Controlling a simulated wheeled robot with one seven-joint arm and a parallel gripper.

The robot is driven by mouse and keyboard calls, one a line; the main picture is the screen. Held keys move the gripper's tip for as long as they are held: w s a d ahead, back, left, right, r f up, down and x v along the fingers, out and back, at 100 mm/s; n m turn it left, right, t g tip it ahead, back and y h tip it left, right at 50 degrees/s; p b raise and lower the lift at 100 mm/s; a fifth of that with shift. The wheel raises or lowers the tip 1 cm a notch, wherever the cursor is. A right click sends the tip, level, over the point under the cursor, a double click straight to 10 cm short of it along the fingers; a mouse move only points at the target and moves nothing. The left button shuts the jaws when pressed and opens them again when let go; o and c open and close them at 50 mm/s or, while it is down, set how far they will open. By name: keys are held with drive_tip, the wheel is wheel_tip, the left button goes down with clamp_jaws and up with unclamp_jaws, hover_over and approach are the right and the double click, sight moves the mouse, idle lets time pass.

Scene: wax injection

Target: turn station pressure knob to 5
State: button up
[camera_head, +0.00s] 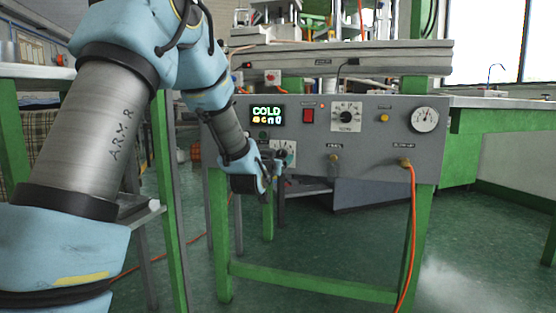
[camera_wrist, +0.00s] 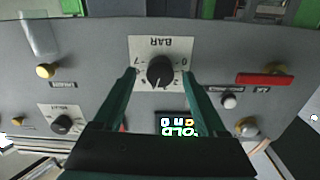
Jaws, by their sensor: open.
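The pressure knob (camera_wrist: 160,71) is black and round, on a white plate (camera_wrist: 143,46) marked BAR, upside down in the wrist view. Its scale runs from 0 on the right to 7 on the left. A pale pointer mark seems to face down, slightly left; its exact number is too small to read. My gripper (camera_wrist: 159,76) is open, one finger on each side of the knob, with gaps showing; I cannot tell depth or contact. In the head view, my gripper (camera_head: 273,172) is at the panel's lower left, partly covering the knob's plate (camera_head: 291,158).
The grey panel (camera_head: 375,160) carries a lit display (camera_head: 267,115) reading COLD, a red switch (camera_head: 308,115), a timer knob (camera_head: 347,115), a gauge (camera_head: 424,119) and yellow knobs. A red lever (camera_wrist: 264,79) is right of the pressure knob in the wrist view. An orange hose (camera_head: 412,230) hangs at right.

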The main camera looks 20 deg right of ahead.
clamp_jaws()
idle(0.6)
